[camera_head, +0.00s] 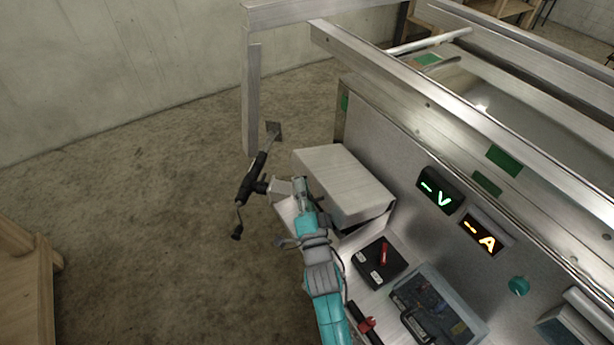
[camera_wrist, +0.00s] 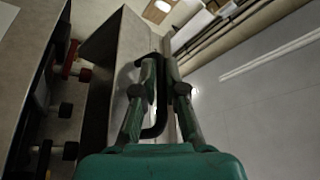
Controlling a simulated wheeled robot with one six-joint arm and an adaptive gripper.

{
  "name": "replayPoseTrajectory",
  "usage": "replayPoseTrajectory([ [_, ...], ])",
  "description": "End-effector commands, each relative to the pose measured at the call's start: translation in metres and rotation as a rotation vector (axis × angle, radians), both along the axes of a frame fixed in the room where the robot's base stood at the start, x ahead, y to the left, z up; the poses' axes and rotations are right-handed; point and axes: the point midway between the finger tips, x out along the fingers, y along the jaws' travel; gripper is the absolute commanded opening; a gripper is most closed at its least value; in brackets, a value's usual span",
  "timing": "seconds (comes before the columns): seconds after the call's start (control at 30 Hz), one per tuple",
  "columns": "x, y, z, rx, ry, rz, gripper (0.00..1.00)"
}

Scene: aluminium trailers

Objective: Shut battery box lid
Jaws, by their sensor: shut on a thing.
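The battery box (camera_head: 290,212) is a metal box on the trailer front. Its silver lid (camera_head: 345,180) stands partly raised, with a dark gap along its lower front edge. The lid also shows as a tilted metal panel in the wrist view (camera_wrist: 128,62). My gripper (camera_head: 300,184) is at the lid's left side. In the wrist view, my gripper (camera_wrist: 160,66) is shut on a dark curved handle (camera_wrist: 152,132) by the lid's edge. The exact contact is partly hidden by the fingers, and the box's inside is hidden.
A black unit with a red lever (camera_head: 378,262) and a grey case (camera_head: 437,305) sit right of my arm. Lit V (camera_head: 440,192) and A (camera_head: 485,234) displays are on the trailer panel. A black cranked fitting (camera_head: 254,184) stands left of my gripper.

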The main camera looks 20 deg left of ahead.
Motion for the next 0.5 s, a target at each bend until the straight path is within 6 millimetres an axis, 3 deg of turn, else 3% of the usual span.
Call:
replayPoseTrajectory([
  [0.2,0.000,0.000,-0.036,-0.094,-0.132,-0.004,0.00],
  [0.5,0.000,0.001,-0.062,-0.120,-0.177,-0.001,0.00],
])
